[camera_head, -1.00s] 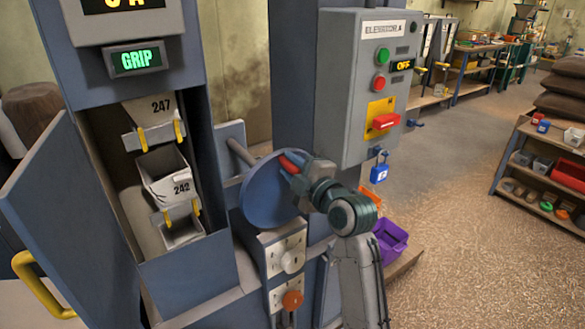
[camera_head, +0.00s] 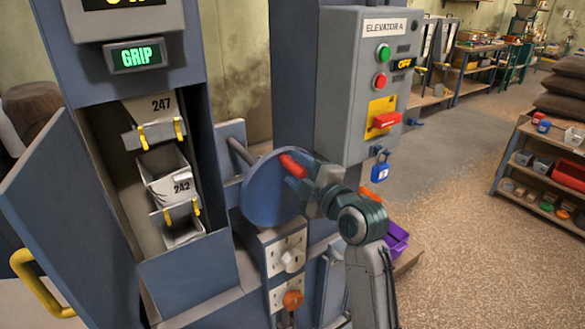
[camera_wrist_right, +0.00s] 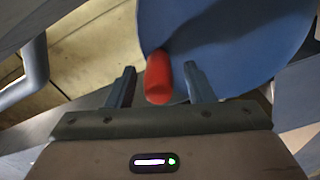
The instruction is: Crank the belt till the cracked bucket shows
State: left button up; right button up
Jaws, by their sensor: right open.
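The blue crank disc (camera_head: 272,192) stands on the front of the elevator, with a red crank handle (camera_head: 293,165) near its top. My right gripper (camera_head: 300,172) is at the handle. In the right wrist view the red handle (camera_wrist_right: 158,78) lies between the two open fingers (camera_wrist_right: 160,88), with a gap at least on the left. Behind the open door, bucket 247 (camera_head: 150,107) is above bucket 242 (camera_head: 166,180), and part of a lower bucket (camera_head: 183,235) shows. I make out no clear crack on them. My left gripper is not in view.
A display (camera_head: 137,56) reads GRIP. The grey control box (camera_head: 340,100) reads OFF, with a red switch (camera_head: 387,120) and a blue padlock (camera_head: 380,170). A panel with knobs (camera_head: 285,258) sits below the disc. A purple bin (camera_head: 396,240) stands on the right.

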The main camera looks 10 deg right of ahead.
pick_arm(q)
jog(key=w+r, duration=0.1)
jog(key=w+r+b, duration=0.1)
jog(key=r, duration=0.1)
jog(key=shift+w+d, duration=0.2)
pick_arm(e)
jog(key=v, duration=0.8)
jog(key=shift+s, duration=0.2)
jog(key=shift+d, duration=0.1)
